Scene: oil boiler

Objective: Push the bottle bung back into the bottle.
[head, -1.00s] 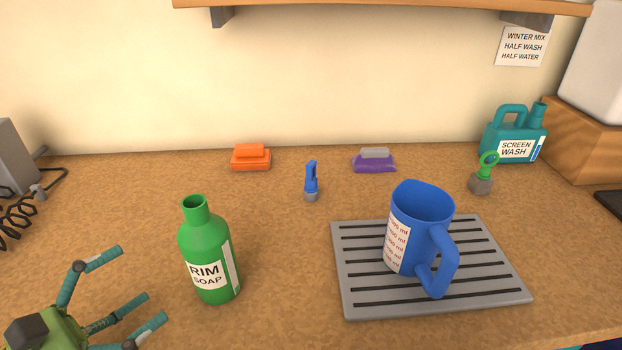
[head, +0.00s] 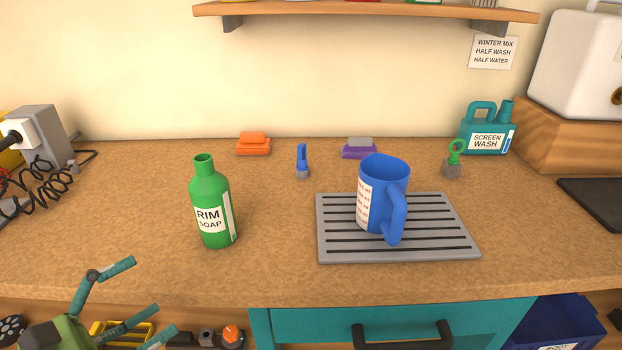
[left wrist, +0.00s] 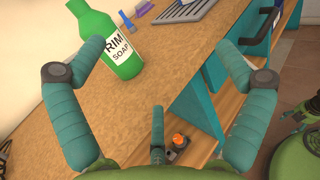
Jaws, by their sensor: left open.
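The green RIM SOAP bottle (head: 211,215) stands upright on the workbench with its neck open. It also shows in the left wrist view (left wrist: 107,42). Two small stopper-like pieces with grey bases stand on the bench: a blue-handled one (head: 302,160) behind the bottle to the right, and a green-ringed one (head: 453,160) beside the teal SCREEN WASH container (head: 488,134). Which is the bung I cannot tell for sure. My left gripper (head: 150,298) is open and empty, in front of the bottle to the left. Its spread fingers show in the left wrist view (left wrist: 160,75). My right gripper is not seen.
A blue measuring jug (head: 375,200) stands on a grey slotted mat (head: 440,240) right of the bottle. Orange (head: 253,146) and purple (head: 357,152) blocks lie near the wall. Black cables (head: 38,178) lie at left. A teal drawer (head: 310,322) is below the bench edge.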

